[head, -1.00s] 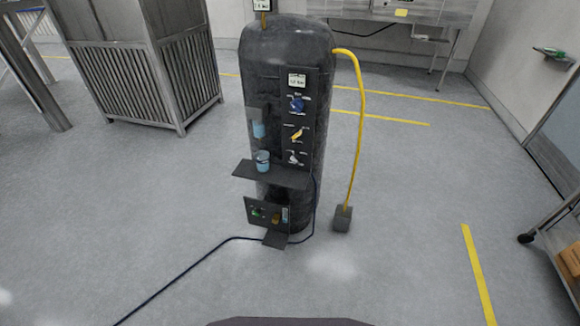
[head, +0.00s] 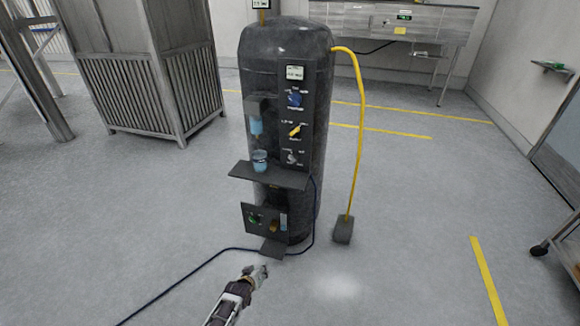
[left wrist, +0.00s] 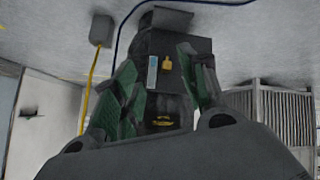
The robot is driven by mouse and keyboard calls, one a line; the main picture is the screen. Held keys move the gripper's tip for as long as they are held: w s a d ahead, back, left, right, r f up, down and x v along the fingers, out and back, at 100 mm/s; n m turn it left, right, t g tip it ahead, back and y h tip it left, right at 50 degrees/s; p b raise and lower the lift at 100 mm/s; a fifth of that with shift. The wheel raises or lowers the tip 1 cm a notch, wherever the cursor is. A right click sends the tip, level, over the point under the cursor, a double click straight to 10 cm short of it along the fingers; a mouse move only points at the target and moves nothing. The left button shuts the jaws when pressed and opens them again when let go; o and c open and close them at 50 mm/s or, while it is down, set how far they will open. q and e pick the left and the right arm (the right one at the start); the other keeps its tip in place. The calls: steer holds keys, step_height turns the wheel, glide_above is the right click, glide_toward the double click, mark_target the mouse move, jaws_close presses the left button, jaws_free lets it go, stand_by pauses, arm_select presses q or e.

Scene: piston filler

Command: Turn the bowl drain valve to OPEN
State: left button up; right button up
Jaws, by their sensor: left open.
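The dark cylindrical filler (head: 285,60) stands upright in the middle of the head view. Its low front panel (head: 250,209) carries a green part (head: 255,218), a small brass-yellow part (head: 274,226) and a pale blue strip (head: 284,221). The yellow part also shows in the left wrist view (left wrist: 167,63), beside the blue strip (left wrist: 152,70). Labels are too small to read, so I cannot tell which part is the bowl drain valve. My left gripper (head: 260,271) is open and empty, below and in front of this panel. Its green-padded fingers (left wrist: 160,78) frame the panel. My right gripper is not in view.
A shelf (head: 270,175) with a blue cup (head: 260,161) juts out above the low panel. An upper panel holds a blue knob (head: 296,98), a yellow lever (head: 295,131) and a grey knob (head: 291,157). A dark cable (head: 180,286) crosses the floor. A yellow hose (head: 361,130) hangs at the right.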

arm_select(q)
steer(key=w+d+r+n+t+h+b, duration=0.1)
steer(key=w+d+r+t+b, duration=0.2)
steer(key=w+r, duration=0.45)
steer(key=w+d+r+n+t+b, duration=0.1)
steer(key=w+d+r+b, duration=0.2)
steer(key=w+r+b, duration=0.5)
steer(key=w+d+r+t+h+b, duration=0.1)
steer(key=r+t+b, duration=0.1)
steer(key=r, duration=0.7)
steer(key=w+d+r+n+t+h+b, duration=0.1)
steer(key=d+r+b, duration=0.1)
steer(key=r, duration=0.8)
steer(key=shift+d+r+n+t+b, duration=0.3)
steer(key=shift+t+b, duration=0.1)
steer(key=shift+b, duration=0.3)
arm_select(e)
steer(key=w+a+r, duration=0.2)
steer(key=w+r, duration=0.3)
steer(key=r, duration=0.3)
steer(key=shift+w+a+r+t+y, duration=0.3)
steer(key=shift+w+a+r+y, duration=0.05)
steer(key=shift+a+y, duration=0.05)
arm_select(q)
steer(key=shift+w, duration=0.1)
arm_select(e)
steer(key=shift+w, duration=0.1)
